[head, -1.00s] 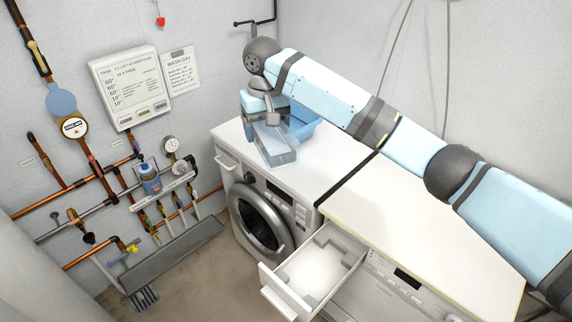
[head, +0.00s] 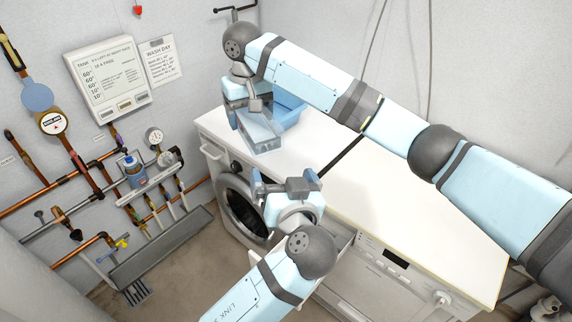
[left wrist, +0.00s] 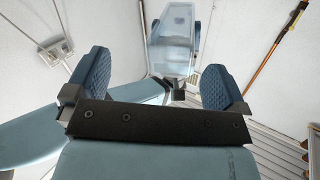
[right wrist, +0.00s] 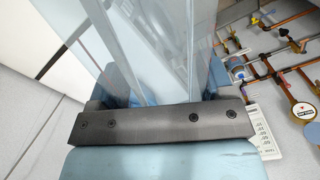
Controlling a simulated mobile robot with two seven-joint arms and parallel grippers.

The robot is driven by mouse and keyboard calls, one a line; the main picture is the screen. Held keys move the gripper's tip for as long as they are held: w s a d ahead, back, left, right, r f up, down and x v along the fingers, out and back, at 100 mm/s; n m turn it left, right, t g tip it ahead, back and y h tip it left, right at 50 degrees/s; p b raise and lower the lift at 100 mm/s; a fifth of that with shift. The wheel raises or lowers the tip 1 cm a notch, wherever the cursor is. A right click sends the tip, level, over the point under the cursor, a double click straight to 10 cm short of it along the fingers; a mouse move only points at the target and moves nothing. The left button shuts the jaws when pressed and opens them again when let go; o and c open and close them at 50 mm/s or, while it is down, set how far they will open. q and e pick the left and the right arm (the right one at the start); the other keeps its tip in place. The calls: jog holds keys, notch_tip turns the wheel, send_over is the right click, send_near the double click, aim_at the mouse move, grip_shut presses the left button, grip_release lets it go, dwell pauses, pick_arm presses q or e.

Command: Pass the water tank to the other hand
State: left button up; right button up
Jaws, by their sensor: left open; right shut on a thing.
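The water tank (head: 262,134) is a clear, pale-blue box. My right gripper (head: 249,100) is shut on it and holds it over the washing machine's white top near its front edge. In the right wrist view the clear tank (right wrist: 150,45) fills the space between the fingers. My left gripper (head: 287,181) is open and empty, in front of the washing machine, nearer the camera and apart from the tank. In the left wrist view the tank (left wrist: 173,40) stands beyond and between the spread blue finger pads (left wrist: 156,82).
The white countertop (head: 400,190) on the right is clear. Pipes with gauges and valves (head: 135,175) line the left wall. My left arm hides most of an open drawer.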

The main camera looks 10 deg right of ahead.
aim_at(259, 125)
pick_arm(q)
notch_tip(259, 125, up, 5)
jog(key=s+n+y, duration=0.2)
jog(key=n+y, duration=0.1)
jog(key=n, duration=0.2)
jog(key=x, duration=1.2)
jog(key=shift+r, duration=0.4)
jog(key=c, duration=1.3)
pick_arm(e)
jog(key=shift+d, duration=0.1)
pick_arm(q)
jog(key=shift+r, duration=0.1)
jog(key=shift+c, duration=0.5)
pick_arm(e)
jog(key=o, duration=1.4)
jog(key=shift+r, duration=0.1)
